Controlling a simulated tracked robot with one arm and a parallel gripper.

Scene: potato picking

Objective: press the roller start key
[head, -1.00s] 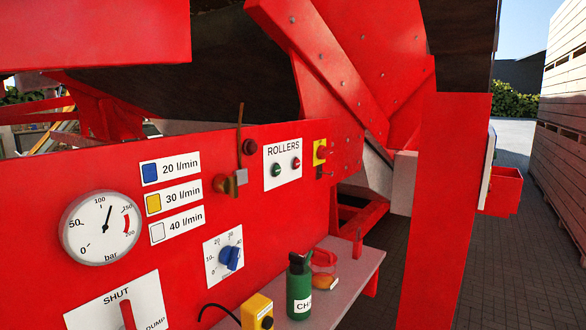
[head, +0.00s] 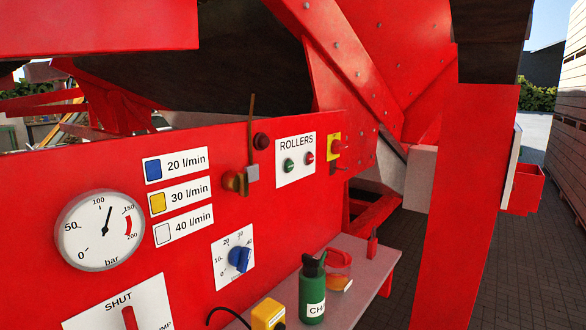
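The white ROLLERS plate (head: 296,160) is on the red machine panel, right of centre in the head view. It carries a green key (head: 289,165) on the left and a red key (head: 310,158) on the right. Only the word ROLLERS is legible, so no start label can be read. Nothing touches the keys. My gripper is not in view.
A red emergency knob (head: 337,146) on a yellow plate is right of the keys. A brass valve (head: 234,182) with an upright lever is left of them. Below, a shelf (head: 372,262) holds a green bottle (head: 313,290) and a yellow box (head: 268,314). A red post (head: 465,210) stands right.

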